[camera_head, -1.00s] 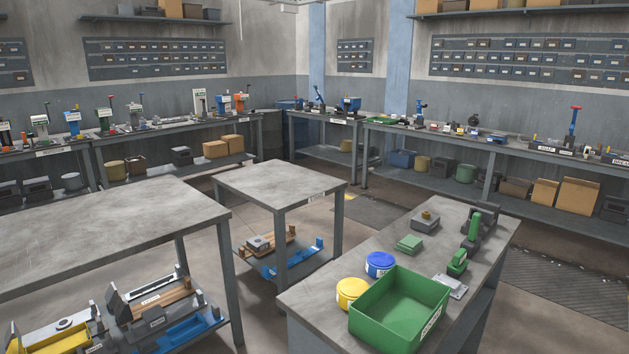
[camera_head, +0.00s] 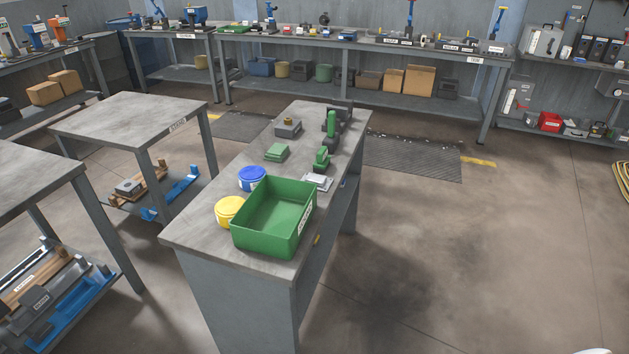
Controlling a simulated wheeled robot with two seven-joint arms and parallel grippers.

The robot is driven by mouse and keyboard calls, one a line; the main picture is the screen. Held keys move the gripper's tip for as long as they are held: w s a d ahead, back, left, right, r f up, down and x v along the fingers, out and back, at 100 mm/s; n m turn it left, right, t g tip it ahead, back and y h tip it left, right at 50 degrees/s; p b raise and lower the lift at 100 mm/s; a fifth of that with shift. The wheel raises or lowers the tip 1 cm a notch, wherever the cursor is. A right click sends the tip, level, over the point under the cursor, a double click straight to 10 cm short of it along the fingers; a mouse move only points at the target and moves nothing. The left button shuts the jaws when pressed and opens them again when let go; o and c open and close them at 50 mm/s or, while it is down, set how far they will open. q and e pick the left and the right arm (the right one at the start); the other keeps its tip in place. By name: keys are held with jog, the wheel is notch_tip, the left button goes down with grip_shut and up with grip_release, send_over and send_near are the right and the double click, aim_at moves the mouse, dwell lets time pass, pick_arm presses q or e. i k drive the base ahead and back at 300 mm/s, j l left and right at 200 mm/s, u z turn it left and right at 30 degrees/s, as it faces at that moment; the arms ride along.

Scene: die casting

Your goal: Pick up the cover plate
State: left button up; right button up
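No part in view is marked as the cover plate. A flat, light grey plate-like piece (camera_head: 317,182) lies on the workbench (camera_head: 195,232), just behind the right rear corner of the green bin; it may be the cover plate, but it is too small to be sure. A flat green block (camera_head: 277,152) lies further back on the same bench. Neither of my grippers is in view. A small white shape, perhaps part of me, shows at the bottom right edge.
The green bin (camera_head: 290,236) looks empty. Blue (camera_head: 252,179) and yellow (camera_head: 229,211) tubs stand left of it. Green tools (camera_head: 323,160) and a grey block (camera_head: 288,128) stand behind. Another table (camera_head: 130,115) is at left. Floor right of the bench is clear.

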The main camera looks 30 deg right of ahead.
aim_at(324, 183)
jog(key=u, duration=0.75)
jog(key=l+u, duration=0.8)
jog(key=k+l+u, duration=0.15)
jog(key=u, duration=0.25)
jog(key=l, duration=0.1)
